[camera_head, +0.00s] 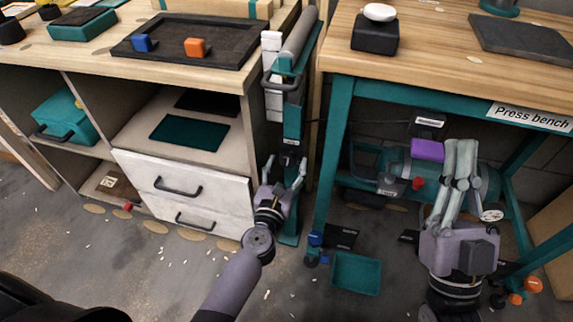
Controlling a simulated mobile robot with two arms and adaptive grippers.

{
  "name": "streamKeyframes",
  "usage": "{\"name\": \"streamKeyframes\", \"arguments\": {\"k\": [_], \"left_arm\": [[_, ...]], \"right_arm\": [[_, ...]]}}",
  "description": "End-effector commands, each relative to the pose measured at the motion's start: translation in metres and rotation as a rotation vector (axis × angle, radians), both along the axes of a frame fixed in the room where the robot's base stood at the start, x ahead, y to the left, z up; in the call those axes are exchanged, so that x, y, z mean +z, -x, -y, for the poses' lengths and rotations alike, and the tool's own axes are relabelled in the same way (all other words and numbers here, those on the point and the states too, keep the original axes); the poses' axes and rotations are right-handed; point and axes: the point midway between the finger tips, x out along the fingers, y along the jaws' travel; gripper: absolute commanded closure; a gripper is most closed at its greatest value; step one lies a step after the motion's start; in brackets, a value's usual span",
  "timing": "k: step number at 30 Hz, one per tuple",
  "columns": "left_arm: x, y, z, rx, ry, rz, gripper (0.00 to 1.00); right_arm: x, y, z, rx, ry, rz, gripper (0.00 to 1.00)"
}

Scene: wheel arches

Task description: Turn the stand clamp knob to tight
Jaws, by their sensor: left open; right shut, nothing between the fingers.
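A teal roller stand (293,120) with a grey roller (299,35) on top stands upright between the two benches. Small dark fittings (291,143) show on the front of its post. I cannot tell whether one of them is the clamp knob, and its setting is not readable. My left gripper (285,164) is open, its two fingers spread on either side of the post just below these fittings. I cannot tell whether it touches anything. My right gripper (461,146) is shut and empty, pointing up in front of the compressor under the press bench.
A teal compressor (400,167) with a red knob (418,183) and a purple block (427,150) are under the press bench (480,90). White drawers (180,190) stand left of the stand. A teal tray (357,274) lies on the floor among wood chips.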

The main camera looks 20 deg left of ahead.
Motion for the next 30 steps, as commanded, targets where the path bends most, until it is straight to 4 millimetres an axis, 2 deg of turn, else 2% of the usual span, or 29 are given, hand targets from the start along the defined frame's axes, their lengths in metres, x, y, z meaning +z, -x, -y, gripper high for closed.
{"name": "streamKeyframes", "arguments": {"k": [9, 30], "left_arm": [[-0.0004, -0.0022, 0.0000, 0.000, 0.000, -0.001, 0.42], [-0.0003, -0.0019, 0.0002, -0.001, 0.000, -0.001, 0.88]], "right_arm": [[-0.0003, -0.0003, 0.0001, -0.001, 0.002, -0.003, 1.00], [-0.0001, -0.0003, 0.0001, -0.001, 0.001, -0.002, 1.00]]}}
